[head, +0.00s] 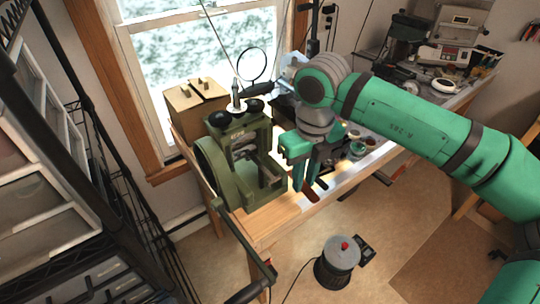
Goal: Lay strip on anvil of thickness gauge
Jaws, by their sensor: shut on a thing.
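My gripper (307,181) points down over the front part of the wooden bench, just right of the green machine. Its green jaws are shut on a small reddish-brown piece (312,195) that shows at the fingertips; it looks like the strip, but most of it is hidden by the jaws. I cannot tell whether it touches the bench. I cannot make out the thickness gauge or its anvil for certain in this view; my arm and gripper cover part of the bench behind.
A green rolling mill (229,165) with a long crank (245,244) stands at the bench's left end. Cardboard boxes (190,106) and a ring magnifier (252,65) are behind it. Small jars (357,148) sit right of my gripper. A round device (337,262) stands on the floor.

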